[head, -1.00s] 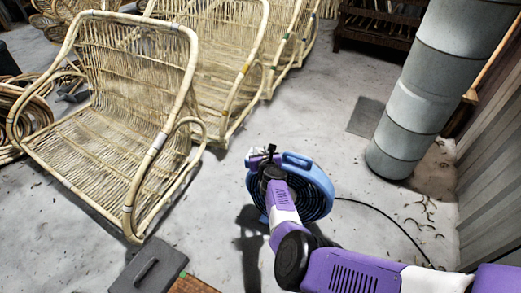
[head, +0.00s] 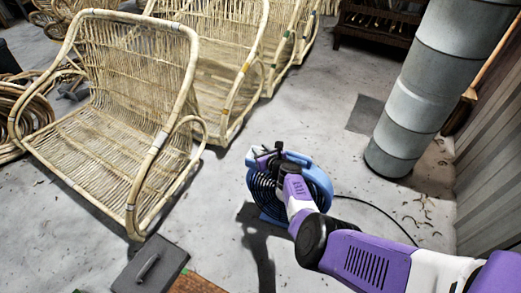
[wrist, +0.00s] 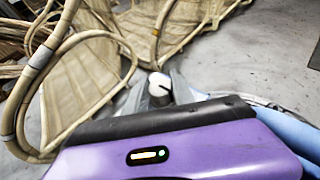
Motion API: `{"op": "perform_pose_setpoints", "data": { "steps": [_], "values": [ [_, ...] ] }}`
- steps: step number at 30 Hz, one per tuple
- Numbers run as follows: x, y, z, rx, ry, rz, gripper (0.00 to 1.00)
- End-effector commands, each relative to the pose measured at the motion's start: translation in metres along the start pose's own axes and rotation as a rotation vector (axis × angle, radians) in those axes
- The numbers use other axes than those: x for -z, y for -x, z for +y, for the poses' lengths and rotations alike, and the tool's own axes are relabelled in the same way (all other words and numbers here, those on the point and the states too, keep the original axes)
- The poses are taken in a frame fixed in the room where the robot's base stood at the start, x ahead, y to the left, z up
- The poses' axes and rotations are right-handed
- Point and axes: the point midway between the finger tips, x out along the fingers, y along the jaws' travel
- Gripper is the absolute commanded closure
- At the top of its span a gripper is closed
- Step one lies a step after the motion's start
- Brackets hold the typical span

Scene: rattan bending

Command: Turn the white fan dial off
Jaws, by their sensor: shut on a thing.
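The blue fan (head: 322,182) stands on the concrete floor in the head view, with my arm across its front. Its blue edge (wrist: 290,128) shows at the right of the wrist view. The white fan dial (wrist: 158,84) sits between the fingers in the wrist view, with a dark line on its face. My gripper (wrist: 159,92) is shut on it, a grey finger on each side. In the head view my gripper (head: 268,157) is at the fan's upper left, and the dial is hidden there.
A rattan chair (head: 120,120) stands left of the fan, with more behind it. A grey duct (head: 415,95) rises at the right. A black cable (head: 385,213) runs right from the fan. A dark plate with a handle (head: 150,265) lies in front. Bare floor surrounds the fan.

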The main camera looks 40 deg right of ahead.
Motion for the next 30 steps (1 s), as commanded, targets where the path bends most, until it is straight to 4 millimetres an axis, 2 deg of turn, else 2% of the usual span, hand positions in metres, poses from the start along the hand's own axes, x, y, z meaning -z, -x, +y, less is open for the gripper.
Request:
{"op": "perform_pose_setpoints", "data": {
  "steps": [10, 11, 14, 24, 30],
  "values": [
    [0.001, 0.0, -0.002, 0.002, 0.001, 0.001, 1.0],
    [0.001, 0.0, -0.002, 0.002, 0.001, 0.001, 0.68],
    [0.001, 0.0, -0.002, 0.002, 0.001, 0.001, 0.49],
    [0.0, 0.001, -0.001, 0.0, 0.001, 0.0, 0.48],
    [-0.003, 0.017, 0.0, -0.001, 0.002, 0.002, 0.48]
  ]
}}
